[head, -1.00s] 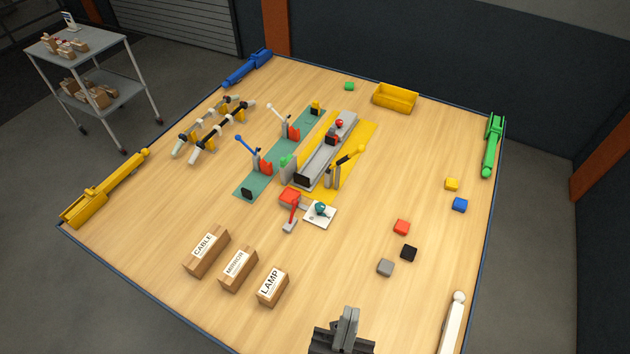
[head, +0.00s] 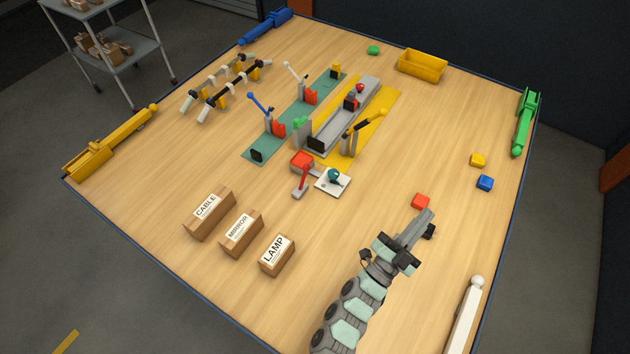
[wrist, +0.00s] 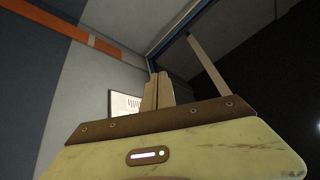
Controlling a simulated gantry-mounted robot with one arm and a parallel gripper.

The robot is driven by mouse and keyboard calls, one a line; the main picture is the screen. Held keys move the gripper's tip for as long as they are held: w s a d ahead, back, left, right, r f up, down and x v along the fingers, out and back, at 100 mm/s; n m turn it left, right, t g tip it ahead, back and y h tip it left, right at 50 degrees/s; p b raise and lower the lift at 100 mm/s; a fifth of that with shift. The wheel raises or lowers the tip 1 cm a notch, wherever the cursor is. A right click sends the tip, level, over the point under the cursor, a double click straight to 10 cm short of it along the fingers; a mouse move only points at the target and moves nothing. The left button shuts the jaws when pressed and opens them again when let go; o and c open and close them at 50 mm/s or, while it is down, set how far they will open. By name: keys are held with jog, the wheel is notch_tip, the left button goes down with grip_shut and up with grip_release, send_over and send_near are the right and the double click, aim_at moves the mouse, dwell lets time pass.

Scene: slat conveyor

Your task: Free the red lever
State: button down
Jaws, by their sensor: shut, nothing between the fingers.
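The red lever (head: 304,177) stands roughly upright on a small grey base, near the front end of the conveyor (head: 330,133). A red block-like piece (head: 302,159) sits just behind it; I cannot tell whether they touch. A white plate (head: 326,187) with a teal knob (head: 334,175) lies to its right. My gripper (head: 427,215) is shut and empty, well right of the lever, over the table beside a red cube (head: 420,201). In the wrist view, my closed fingers (wrist: 158,90) point at walls and dark space; no lever shows there.
Boxes labelled CABLE (head: 208,214), MIRROR (head: 240,233) and LAMP (head: 277,255) stand front left. A blue lever (head: 260,105), a white lever (head: 296,74) and a yellow-handled lever (head: 367,124) flank the conveyor. Bare tabletop lies between.

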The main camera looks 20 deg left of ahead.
jog(key=w+a+f+m+g+y+b, duration=0.1)
jog(key=w+a+f+g+y+b, duration=0.25)
jog(key=w+f, duration=0.65)
jog(key=w+a+f+m+g+y+b, duration=0.15)
jog(key=w+a+f+y+b, duration=0.45)
jog(key=f, duration=0.8)
jog(key=w+a+f+g+y+b, duration=0.1)
jog(key=a+y, duration=0.3)
jog(key=a, duration=0.5)
jog(key=w+a+f+g+y+b, duration=0.2)
jog(key=w+a+y+b, duration=0.1)
jog(key=a, duration=0.6)
jog(key=shift+a+n+g+y+b, duration=0.2)
jog(key=shift+n+g+y+b, duration=0.2)
jog(key=shift+y+b, duration=0.3)
jog(key=shift+w, duration=0.15)
